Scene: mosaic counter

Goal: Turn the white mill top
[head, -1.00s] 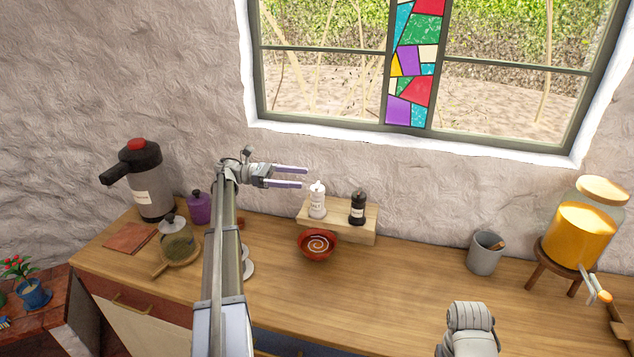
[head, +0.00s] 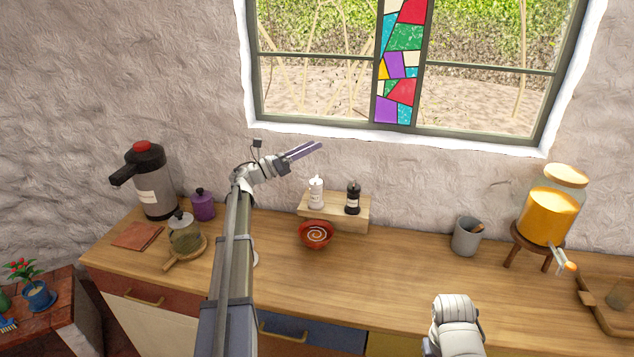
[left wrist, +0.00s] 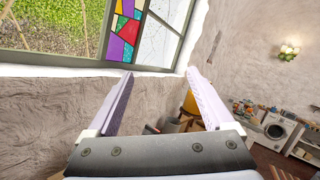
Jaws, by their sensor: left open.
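The white mill (head: 316,195) stands upright on the left part of a small wooden riser (head: 334,221) against the wall. A black mill (head: 353,199) stands to its right on the same riser. My left gripper (head: 309,150) is above and a little left of the white mill, apart from it, with its fingers pointing right and slightly up. In the left wrist view the gripper (left wrist: 160,76) is open, with nothing between its fingers. Neither mill can be made out in that view. My right gripper is not in view.
A red bowl (head: 317,235) sits just in front of the riser. A grey cup (head: 466,236) and an orange drink dispenser (head: 550,215) stand to the right. A flask (head: 152,183), purple canister (head: 203,205) and glass jar (head: 184,233) stand left. The counter's middle right is clear.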

